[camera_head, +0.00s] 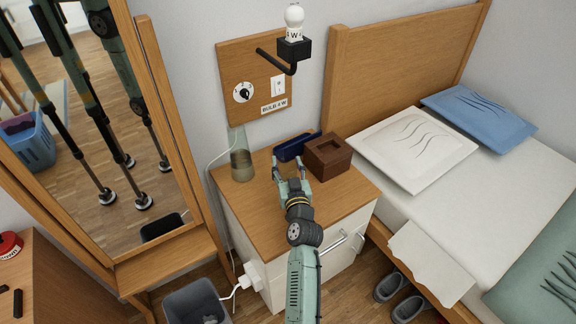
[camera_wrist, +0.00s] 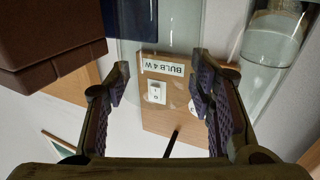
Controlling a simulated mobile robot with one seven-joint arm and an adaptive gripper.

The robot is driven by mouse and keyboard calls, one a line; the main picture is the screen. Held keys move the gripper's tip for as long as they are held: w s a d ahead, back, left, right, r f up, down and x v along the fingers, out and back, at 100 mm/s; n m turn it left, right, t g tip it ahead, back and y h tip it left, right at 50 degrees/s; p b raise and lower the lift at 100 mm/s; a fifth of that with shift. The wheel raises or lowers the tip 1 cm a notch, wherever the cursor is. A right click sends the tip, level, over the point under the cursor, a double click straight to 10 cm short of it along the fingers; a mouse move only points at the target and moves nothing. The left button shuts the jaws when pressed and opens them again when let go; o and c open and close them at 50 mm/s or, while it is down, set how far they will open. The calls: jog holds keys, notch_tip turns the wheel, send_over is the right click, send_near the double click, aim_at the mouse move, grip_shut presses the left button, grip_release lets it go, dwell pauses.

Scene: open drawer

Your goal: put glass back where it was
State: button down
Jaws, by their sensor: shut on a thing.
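My gripper (camera_head: 289,167) is over the wooden top of the bedside cabinet (camera_head: 245,200), in front of a dark blue object. In the wrist view its two padded fingers (camera_wrist: 160,90) stand either side of a clear, faint glass (camera_wrist: 150,28) and are shut on it. The glass is so transparent that the wall board shows through it. In the head view I cannot make out the glass clearly between the fingers, nor tell whether its base touches the top.
A tall clear vessel with a murky lower part (camera_head: 241,165) stands left of my gripper. The dark blue object (camera_head: 294,147) lies behind, and a brown box (camera_head: 328,158) stands right. A board with lamp (camera_head: 293,22) hangs above. The cabinet's front top is clear.

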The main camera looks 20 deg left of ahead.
jog(key=shift+r, duration=0.1)
jog(key=shift+f, duration=0.2)
jog(key=c, duration=0.7)
grip_release()
jog(key=shift+r, duration=0.1)
